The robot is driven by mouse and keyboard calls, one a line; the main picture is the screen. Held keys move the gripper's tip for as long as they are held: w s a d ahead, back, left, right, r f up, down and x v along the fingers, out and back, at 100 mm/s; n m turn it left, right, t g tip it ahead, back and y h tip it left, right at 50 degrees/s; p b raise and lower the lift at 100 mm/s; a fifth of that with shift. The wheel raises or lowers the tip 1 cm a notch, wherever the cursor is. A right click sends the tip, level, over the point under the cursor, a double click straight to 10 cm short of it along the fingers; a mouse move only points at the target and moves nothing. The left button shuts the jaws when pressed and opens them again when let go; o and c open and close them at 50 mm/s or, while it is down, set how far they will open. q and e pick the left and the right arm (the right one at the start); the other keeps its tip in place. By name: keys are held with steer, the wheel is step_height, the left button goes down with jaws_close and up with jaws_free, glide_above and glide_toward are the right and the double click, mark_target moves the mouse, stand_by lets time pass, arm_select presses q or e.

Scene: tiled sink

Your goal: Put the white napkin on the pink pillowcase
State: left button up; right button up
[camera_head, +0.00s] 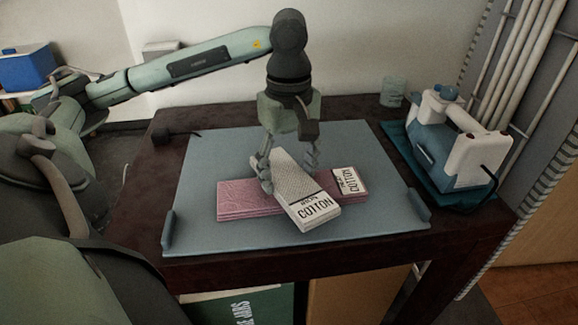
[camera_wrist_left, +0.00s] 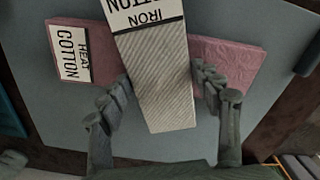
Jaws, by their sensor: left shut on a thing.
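The white napkin (camera_head: 302,188) is a folded, patterned strip with a black-and-white "IRON COTTON" label at its near end. My left gripper (camera_head: 290,168) is shut on it from above, with a finger on each long side. The left wrist view shows the napkin (camera_wrist_left: 157,85) between the fingers (camera_wrist_left: 165,95). The pink pillowcase (camera_head: 240,198) is folded flat, with a "HEAT COTTON" label at its right end. The napkin lies across above its middle and hides that part. I cannot tell whether they touch. My right gripper is not in view.
The pillowcase lies on a blue-grey mat (camera_head: 210,160) on a dark wooden table (camera_head: 345,112). A glass (camera_head: 392,92) stands at the back right. The mat is clear around the pillowcase.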

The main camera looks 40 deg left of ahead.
arm_select(q)
steer(key=shift+f, duration=0.1)
steer(key=o, duration=1.2)
steer(key=shift+c, duration=0.2)
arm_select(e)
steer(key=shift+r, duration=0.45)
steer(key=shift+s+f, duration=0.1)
arm_select(q)
steer(key=shift+r, duration=0.25)
step_height(320, 180, up, 7)
steer(key=shift+w+r+p, duration=0.1)
steer(key=shift+p, duration=0.6)
step_height(320, 180, up, 4)
steer(key=p, duration=0.2)
glide_above(290, 177)
steer(key=shift+r, duration=0.3)
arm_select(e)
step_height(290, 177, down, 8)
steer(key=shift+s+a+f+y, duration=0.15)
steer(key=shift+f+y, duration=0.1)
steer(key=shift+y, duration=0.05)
